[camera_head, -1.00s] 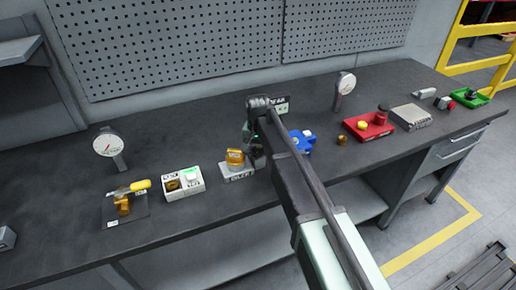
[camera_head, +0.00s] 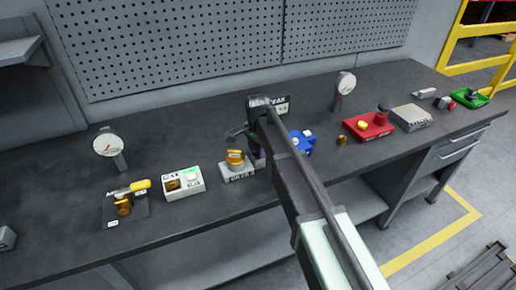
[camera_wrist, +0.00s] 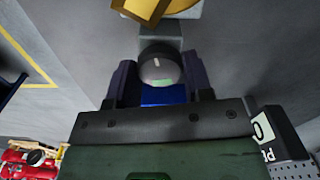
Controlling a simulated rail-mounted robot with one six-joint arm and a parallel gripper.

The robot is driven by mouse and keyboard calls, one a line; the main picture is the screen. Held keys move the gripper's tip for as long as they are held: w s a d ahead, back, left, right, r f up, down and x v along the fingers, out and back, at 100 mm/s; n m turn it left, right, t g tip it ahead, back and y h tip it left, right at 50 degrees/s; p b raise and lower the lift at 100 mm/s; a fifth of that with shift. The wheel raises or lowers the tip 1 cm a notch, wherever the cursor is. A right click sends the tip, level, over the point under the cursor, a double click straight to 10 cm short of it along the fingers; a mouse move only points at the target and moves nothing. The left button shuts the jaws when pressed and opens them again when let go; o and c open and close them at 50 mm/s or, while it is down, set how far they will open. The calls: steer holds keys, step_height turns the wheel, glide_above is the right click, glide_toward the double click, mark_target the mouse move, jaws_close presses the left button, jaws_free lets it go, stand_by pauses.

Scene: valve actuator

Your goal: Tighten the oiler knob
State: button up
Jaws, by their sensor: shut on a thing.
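In the wrist view my gripper (camera_wrist: 161,80) has its two dark fingers on either side of a round dark knob (camera_wrist: 159,64) with a short white line and a greenish patch. The fingers are shut on it. The knob sits in front of a pale grey block (camera_wrist: 160,32), with a gold part (camera_wrist: 150,8) cut off at the top edge. In the head view a gold-topped unit (camera_head: 236,158) on a grey labelled base stands just left of my arm. My arm hides the fingertips and the knob there.
A blue unit (camera_head: 301,142) is close right of my arm. A white two-part box (camera_head: 183,182) and a dark plate with a gold fitting (camera_head: 124,205) stand to the left. A red tray (camera_head: 369,126) is farther right. Gauges (camera_head: 108,144) stand along the bench (camera_head: 60,190).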

stand_by(0.3)
steer(key=o, duration=0.9)
step_height(320, 180, up, 11)
steer(key=p, duration=1)
steer(key=shift+f+p, duration=0.1)
steer(key=shift+p, duration=0.3)
